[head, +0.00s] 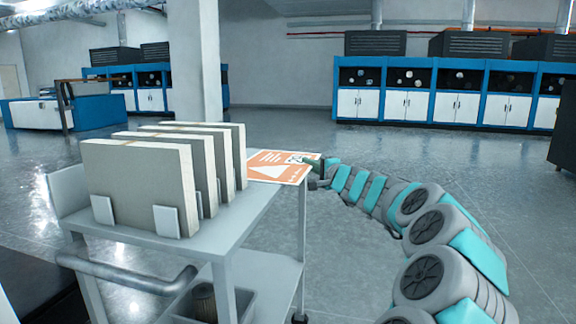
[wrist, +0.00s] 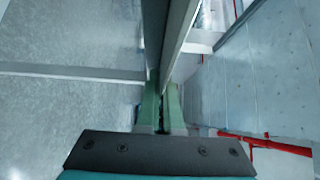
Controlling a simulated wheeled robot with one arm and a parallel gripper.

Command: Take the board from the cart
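The board (head: 277,167) is a thin flat sheet, orange and white with a triangle and print. It lies level at the far right end of the cart's top (head: 240,205), its right part reaching out to the cart's edge. My gripper (head: 309,163) is at the board's right corner. In the wrist view my green fingers (wrist: 161,105) are close together, one on each side of the thin edge running ahead. They look shut on the board; the exact contact is hard to see.
Several thick upright panels (head: 135,187) stand in holders on the cart, left of the board. A grey bin (head: 240,303) is on the lower shelf. Blue-and-white machines (head: 430,105) line the back wall. A pillar (head: 195,60) stands behind the cart.

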